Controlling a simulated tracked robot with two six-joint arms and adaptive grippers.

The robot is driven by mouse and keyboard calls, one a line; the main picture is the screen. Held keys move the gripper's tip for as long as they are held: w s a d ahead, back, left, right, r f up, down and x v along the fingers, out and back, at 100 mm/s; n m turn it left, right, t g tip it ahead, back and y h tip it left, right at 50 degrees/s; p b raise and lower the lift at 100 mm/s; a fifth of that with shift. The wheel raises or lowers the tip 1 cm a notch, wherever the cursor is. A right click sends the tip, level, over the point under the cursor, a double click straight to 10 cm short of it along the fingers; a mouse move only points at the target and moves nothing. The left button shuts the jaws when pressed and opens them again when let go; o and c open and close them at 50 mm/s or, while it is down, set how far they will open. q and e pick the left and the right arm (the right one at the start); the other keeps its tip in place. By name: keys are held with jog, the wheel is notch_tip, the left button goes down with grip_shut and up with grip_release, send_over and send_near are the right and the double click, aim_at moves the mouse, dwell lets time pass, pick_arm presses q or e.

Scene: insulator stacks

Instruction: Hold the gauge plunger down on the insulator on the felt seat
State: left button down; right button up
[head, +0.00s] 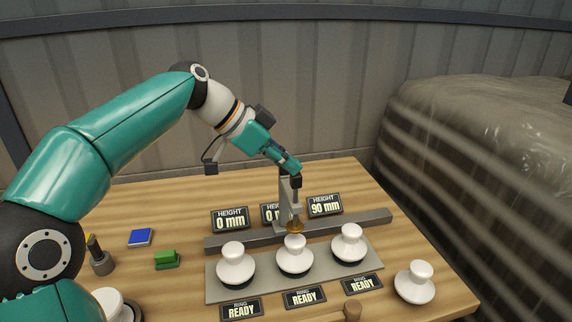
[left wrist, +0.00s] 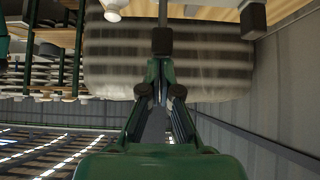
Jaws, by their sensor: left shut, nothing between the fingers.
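Three white insulators stand in a row on a grey plate (head: 220,293): left (head: 235,268), middle (head: 294,262) and right (head: 348,246). I cannot tell which seat is felt. A gauge stand (head: 285,215) rises behind the middle insulator, with a brass-coloured plunger foot (head: 295,227) at or just over that insulator's top; contact is unclear. My left gripper (head: 297,182) is shut and empty, pointing down at the gauge's upper end. Its shut fingers also show in the left wrist view (left wrist: 162,42). My right gripper is not in view.
Height displays behind the bar (head: 375,217) read 0 mm (head: 230,218) at left and 90 mm (head: 325,205) at right; the middle one is partly hidden. Front ring displays (head: 304,297) read READY. A loose insulator (head: 414,284) stands at right. Blue (head: 140,238) and green (head: 166,260) blocks lie left.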

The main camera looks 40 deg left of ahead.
pick_arm(q)
jog(key=shift+f, duration=0.1)
notch_tip(320, 180, down, 4)
jog(key=b, duration=0.4)
jog(key=shift+f, duration=0.25)
jog(key=shift+s, duration=0.15)
jog(key=shift+f, duration=0.2)
notch_tip(320, 180, up, 12)
jog(key=p, duration=0.5)
send_over(291, 185)
jog(key=s+a, duration=0.5)
jog(key=s, duration=0.1)
jog(key=shift+w+r, duration=0.2)
jog(key=shift+w, duration=0.05)
